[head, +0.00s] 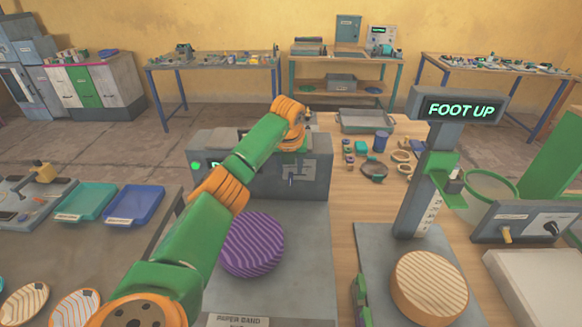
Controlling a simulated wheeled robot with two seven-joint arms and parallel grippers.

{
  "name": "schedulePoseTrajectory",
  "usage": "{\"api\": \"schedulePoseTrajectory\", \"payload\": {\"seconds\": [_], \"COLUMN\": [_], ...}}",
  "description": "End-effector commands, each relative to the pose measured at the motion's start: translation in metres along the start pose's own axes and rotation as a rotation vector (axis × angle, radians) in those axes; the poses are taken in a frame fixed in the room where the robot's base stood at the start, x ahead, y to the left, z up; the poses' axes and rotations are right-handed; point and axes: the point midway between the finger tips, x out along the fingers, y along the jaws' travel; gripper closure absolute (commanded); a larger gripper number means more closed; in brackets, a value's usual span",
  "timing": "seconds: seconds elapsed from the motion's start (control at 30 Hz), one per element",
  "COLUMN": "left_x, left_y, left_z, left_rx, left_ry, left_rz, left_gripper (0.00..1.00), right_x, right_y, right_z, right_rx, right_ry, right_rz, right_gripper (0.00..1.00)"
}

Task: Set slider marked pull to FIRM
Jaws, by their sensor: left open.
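A grey box-shaped unit (260,182) stands in the middle, with a green lit button (195,166) and a partly covered lit display. A small dark lever or slider knob (291,182) shows on its front panel. I cannot read its markings or tell whether it is the pull slider. My left arm reaches over this unit from lower left and hides part of its front and top. My left gripper (293,142) is at the unit's upper edge, small and partly hidden by my wrist; it is open. I cannot make out my right gripper.
A purple striped disc (252,244) lies before the unit. A stand (425,185) with a FOOT UP display rises at right, an orange-rimmed striped disc (429,286) at its base. A control box (525,221) with knobs is further right.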

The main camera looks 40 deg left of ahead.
Motion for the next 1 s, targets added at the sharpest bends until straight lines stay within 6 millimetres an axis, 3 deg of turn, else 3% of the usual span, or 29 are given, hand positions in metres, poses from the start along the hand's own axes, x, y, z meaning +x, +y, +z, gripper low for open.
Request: {"api": "schedulePoseTrajectory", "payload": {"seconds": [0.07,0.23,0.63,0.67,0.8,0.83,1.0], "left_x": [0.013,0.036,0.045,0.045,0.045,0.045,0.045], "left_y": [0.000,-0.001,-0.001,-0.001,-0.001,-0.001,0.000], "left_z": [0.000,0.000,0.000,0.000,0.000,0.000,0.000], "left_rx": [-0.001,-0.002,0.001,0.001,0.001,0.001,0.001], "left_ry": [0.007,0.002,0.000,0.000,0.000,0.000,0.000], "left_rz": [0.001,-0.001,0.000,0.000,0.000,0.000,0.000], "left_gripper": [0.53,0.53,0.53,0.58,0.96,1.00,1.00], "right_x": [-0.011,-0.009,-0.009,-0.009,-0.009,-0.009,-0.009], "right_y": [0.001,0.003,0.004,0.003,0.003,0.002,0.001], "right_z": [0.001,0.004,0.003,0.003,0.002,0.002,0.001], "right_rx": [-0.001,-0.002,-0.002,-0.001,-0.001,-0.001,0.000], "right_ry": [-0.004,-0.010,-0.006,-0.006,-0.005,-0.005,-0.004], "right_rz": [0.001,0.005,0.005,0.005,0.004,0.004,0.001], "right_gripper": [1.00,1.00,1.00,1.00,1.00,1.00,1.00]}}
